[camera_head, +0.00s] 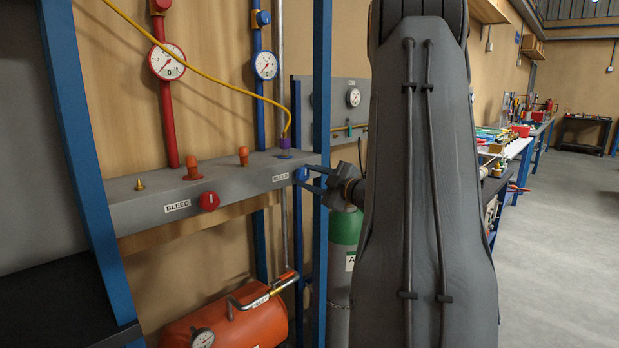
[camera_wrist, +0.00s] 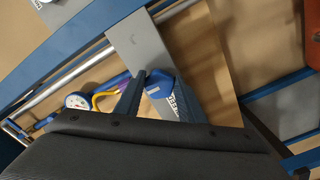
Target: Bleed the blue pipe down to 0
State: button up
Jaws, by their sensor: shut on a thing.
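The blue pipe (camera_head: 259,115) runs down the wall and carries a round white gauge (camera_head: 265,65); its needle is too small to read surely. A blue knob (camera_head: 300,175) is on the front of the grey manifold (camera_head: 140,205), beside a "BLEED" label (camera_head: 280,177). My gripper (camera_head: 309,178) reaches in from the right and is shut on this knob. In the wrist view the blue knob (camera_wrist: 160,88) sits between the two fingers (camera_wrist: 157,98), its far side hidden.
A blue upright post (camera_head: 321,120) stands close to my gripper. A red pipe (camera_head: 168,120) with gauge (camera_head: 167,61) and red bleed knob (camera_head: 209,201) is to the left. A yellow hose (camera_head: 215,73) meets a purple fitting (camera_head: 284,143). Below are an orange tank (camera_head: 235,325) and green cylinder (camera_head: 346,228).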

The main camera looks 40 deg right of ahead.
jog(key=o, duration=1)
jog(key=shift+o, duration=0.2)
jog(key=s+b, duration=0.2)
jog(key=s, duration=0.6)
jog(key=shift+d, duration=0.35)
